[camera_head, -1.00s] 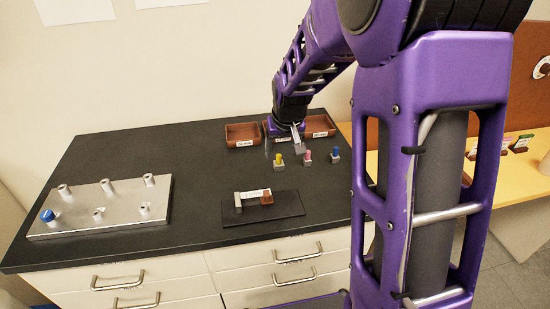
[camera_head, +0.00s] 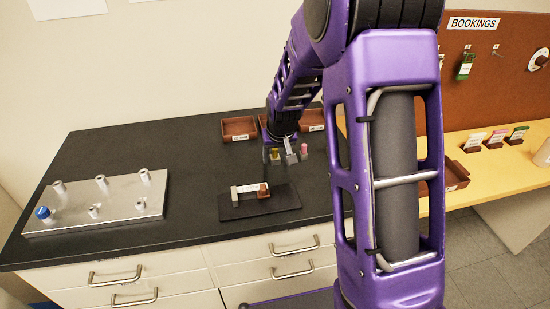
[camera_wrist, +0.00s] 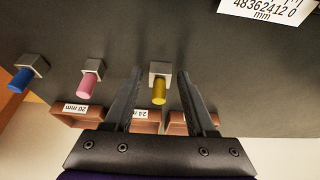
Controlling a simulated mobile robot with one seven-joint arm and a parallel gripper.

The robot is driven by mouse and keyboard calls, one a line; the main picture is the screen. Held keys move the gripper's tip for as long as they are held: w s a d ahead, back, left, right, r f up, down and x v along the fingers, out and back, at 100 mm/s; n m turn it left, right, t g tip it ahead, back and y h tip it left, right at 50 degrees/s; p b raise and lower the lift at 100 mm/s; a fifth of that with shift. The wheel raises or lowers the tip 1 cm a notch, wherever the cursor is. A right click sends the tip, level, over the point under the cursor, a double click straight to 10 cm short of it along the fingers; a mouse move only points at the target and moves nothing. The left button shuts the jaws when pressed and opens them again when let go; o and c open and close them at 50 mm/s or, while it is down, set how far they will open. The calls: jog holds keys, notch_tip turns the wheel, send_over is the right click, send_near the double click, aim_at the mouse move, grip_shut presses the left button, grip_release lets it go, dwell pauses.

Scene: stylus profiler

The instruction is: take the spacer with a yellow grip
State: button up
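The spacer with a yellow grip (camera_wrist: 159,89) has a small grey block at one end. In the wrist view it lies between the two fingers of my gripper (camera_wrist: 160,78), with a gap on each side. My gripper is open and empty. In the head view the yellow grip (camera_head: 274,153) shows between the fingers of my gripper (camera_head: 280,155) over the black bench. The spacer with a pink grip (camera_wrist: 87,84) and the one with a blue grip (camera_wrist: 21,78) stand in a row to the left in the wrist view.
Brown trays (camera_head: 239,128) with labels stand behind the spacers. A dark plate (camera_head: 287,197) bearing a grey and brown gauge lies in front. A metal plate with several posts (camera_head: 110,214) is at the left. The bench between them is clear.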

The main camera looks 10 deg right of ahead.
aim_at(276, 159)
grip_shut()
notch_tip(276, 159, up, 10)
jog(key=shift+p, duration=0.35)
dwell(0.4)
jog(key=shift+c, duration=1.8)
grip_release()
grip_shut()
jog(key=shift+s, duration=0.1)
